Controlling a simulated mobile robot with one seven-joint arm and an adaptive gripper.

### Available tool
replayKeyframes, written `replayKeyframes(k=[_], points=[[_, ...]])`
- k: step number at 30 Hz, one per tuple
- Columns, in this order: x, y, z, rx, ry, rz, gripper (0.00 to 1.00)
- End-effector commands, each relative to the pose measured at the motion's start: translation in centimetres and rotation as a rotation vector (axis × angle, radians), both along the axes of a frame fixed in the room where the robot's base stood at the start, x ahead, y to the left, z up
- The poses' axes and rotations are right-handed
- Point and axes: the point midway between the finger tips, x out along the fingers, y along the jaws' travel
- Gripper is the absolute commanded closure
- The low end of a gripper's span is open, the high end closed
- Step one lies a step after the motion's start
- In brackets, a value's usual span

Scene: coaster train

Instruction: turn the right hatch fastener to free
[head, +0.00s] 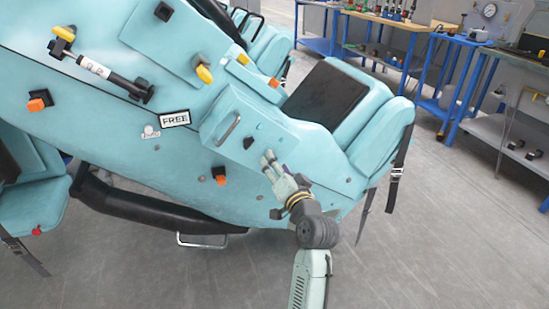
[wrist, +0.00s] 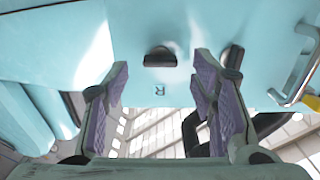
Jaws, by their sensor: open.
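The right hatch fastener (wrist: 160,58) is a small black knob on the pale blue hatch panel, with a letter R printed beside it in the wrist view. It sits ahead of my gripper, between the lines of the two fingers. A second black fastener (wrist: 232,58) is to its right in that view, partly behind a finger and set at a different angle. My gripper (head: 268,157) is close to the hatch box (head: 208,128) in the head view. In the wrist view my gripper (wrist: 158,85) is open and empty, its purple-padded fingers apart from the fastener.
A metal handle (head: 228,130) sits on the hatch box. A FREE sign (head: 174,118) and an orange-and-black knob (head: 220,175) are on the car's side nearby. A black seat (head: 326,95) and hanging strap (head: 398,160) are to the right. The floor in front is clear.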

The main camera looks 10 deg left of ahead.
Motion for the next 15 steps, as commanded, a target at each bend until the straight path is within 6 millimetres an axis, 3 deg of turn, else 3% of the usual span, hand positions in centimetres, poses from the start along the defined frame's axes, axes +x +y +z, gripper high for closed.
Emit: replayKeyframes(k=[6, 15], points=[[1.8, 1.2, 0.1, 0.000, -0.001, 0.001, 0.48], [2.0, 1.4, 0.0, 0.000, -0.002, 0.000, 0.48]])
